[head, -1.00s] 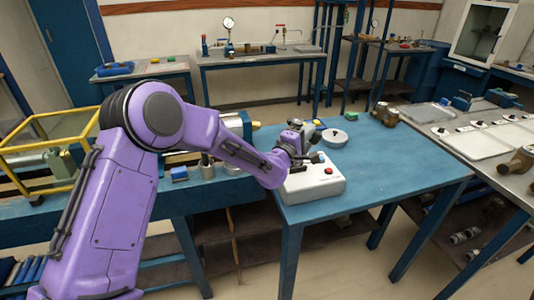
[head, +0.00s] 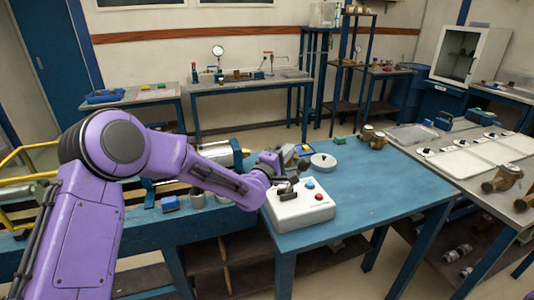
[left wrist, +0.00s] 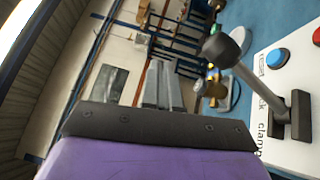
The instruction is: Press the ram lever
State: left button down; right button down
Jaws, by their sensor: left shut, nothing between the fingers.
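A white control box (head: 300,207) stands on the near left corner of the blue table. It has a blue button (head: 309,184), a red button (head: 318,196) and a lever with a black knob (head: 303,164). In the left wrist view, the lever's shaft (left wrist: 258,88) rises from a black bracket (left wrist: 291,116) beside printed text ending in "clamp". Its black knob (left wrist: 221,49) is right of my left gripper (left wrist: 163,70), apparently apart from it. In the head view my left gripper (head: 287,155) is at the box's far left side, shut and empty. My right gripper is out of view.
A round grey dish (head: 323,161) and a green block (head: 339,140) lie behind the box. Brass fittings (head: 372,137) stand at the table's back edge. The blue table (head: 385,190) is clear right of the box. A blue block (head: 170,203) is on the left bench.

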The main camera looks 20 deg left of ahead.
pick_arm(q)
jog(key=s+r+b, duration=0.2)
jog(key=s+r, duration=0.3)
jog(key=s, duration=0.3)
jog(key=shift+s, duration=0.15)
jog(key=shift+f, duration=0.1)
